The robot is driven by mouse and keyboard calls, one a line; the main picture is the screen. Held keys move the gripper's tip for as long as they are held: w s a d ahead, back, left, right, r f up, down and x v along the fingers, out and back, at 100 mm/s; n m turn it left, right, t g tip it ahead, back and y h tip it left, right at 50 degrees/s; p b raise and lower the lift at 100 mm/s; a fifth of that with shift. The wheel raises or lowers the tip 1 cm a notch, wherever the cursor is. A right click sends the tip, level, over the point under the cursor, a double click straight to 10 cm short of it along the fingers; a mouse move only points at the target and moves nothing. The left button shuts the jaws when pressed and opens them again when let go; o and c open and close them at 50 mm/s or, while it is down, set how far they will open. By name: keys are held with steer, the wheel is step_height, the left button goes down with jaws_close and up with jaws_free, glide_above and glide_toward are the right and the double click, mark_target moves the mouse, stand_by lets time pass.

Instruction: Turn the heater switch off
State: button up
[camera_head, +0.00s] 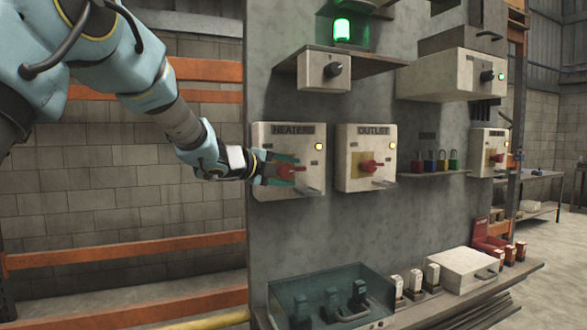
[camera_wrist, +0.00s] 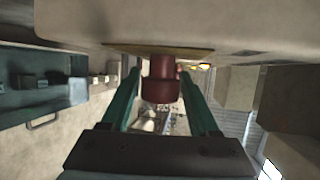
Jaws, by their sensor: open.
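The heater box (camera_head: 262,140) is a pale box labelled HEATER on the left of the grey panel, with a lit amber lamp (camera_head: 318,146). Its red switch knob (camera_head: 287,172) sits on a yellow plate. My gripper (camera_head: 282,170) is at the front of this box, around the knob. In the wrist view the red knob (camera_wrist: 160,82) stands between the two green fingers, which are apart. Small gaps seem to show beside the knob; I cannot tell whether either finger touches it. The knob's exact angle is partly hidden by my gripper.
The OUTLET box (camera_head: 366,145) with a similar red knob is just to the right. Above are a shelf (camera_head: 340,62) with a black-knobbed box and a green lamp. A clear bin (camera_head: 330,290) stands on the ledge below.

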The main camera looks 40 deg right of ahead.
steer(key=shift+x, duration=0.9)
jaws_close()
